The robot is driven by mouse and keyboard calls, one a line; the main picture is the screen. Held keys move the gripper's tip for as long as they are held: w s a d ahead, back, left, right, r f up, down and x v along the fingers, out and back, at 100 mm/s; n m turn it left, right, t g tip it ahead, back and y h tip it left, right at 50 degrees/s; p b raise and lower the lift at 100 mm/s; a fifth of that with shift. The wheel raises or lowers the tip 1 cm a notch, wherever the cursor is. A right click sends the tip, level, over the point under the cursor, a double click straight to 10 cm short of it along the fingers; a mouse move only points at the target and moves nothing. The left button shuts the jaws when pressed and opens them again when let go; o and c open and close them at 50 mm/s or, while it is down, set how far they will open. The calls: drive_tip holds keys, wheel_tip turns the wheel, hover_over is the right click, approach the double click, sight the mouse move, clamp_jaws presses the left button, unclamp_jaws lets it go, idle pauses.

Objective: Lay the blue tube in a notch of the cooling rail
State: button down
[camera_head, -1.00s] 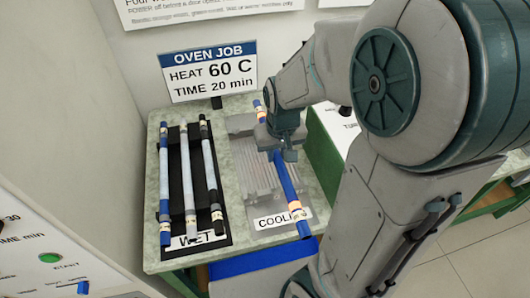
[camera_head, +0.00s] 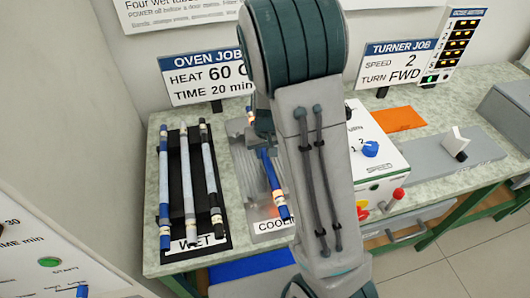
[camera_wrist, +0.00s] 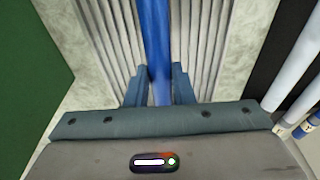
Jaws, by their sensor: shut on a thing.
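The blue tube (camera_head: 271,172) has pale and orange bands at its ends. My gripper (camera_head: 262,138) is shut on it near its middle; the wrist view shows the blue tube (camera_wrist: 155,35) between the two fingers (camera_wrist: 158,82). The cooling rail (camera_head: 243,170) is a grey ridged plate with a label at its front, partly hidden by my arm. In the wrist view the tube lies along the grooves of the cooling rail (camera_wrist: 118,40), over its middle. I cannot tell whether it touches a notch or hangs just above.
A black WET rack (camera_head: 226,236) left of the rail holds three tubes with blue, pale and black ends. The oven sign (camera_head: 207,78) stands behind. Right of my arm are a white turner box (camera_head: 372,150) with knobs and an orange mat (camera_head: 400,118).

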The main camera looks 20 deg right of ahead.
drive_tip(key=shift+f, duration=0.55)
drive_tip(key=shift+f, duration=0.1)
drive_tip(key=shift+f+b, duration=0.2)
drive_tip(key=shift+b, duration=0.1)
drive_tip(key=c, duration=1.3)
unclamp_jaws()
drive_tip(key=shift+r, duration=0.15)
drive_tip(key=shift+o, duration=0.2)
drive_tip(key=shift+r, duration=0.1)
wheel_tip(320, 180, up, 11)
drive_tip(key=s+p, duration=0.1)
drive_tip(key=s, duration=0.1)
drive_tip(key=s+r, duration=0.4)
drive_tip(key=s, duration=0.5)
drive_tip(key=s+r+t, duration=0.1)
drive_tip(key=s+r, duration=0.3)
drive_tip(key=s, duration=0.5)
drive_tip(key=shift+s+r, duration=0.2)
drive_tip(key=shift+s, duration=0.15)
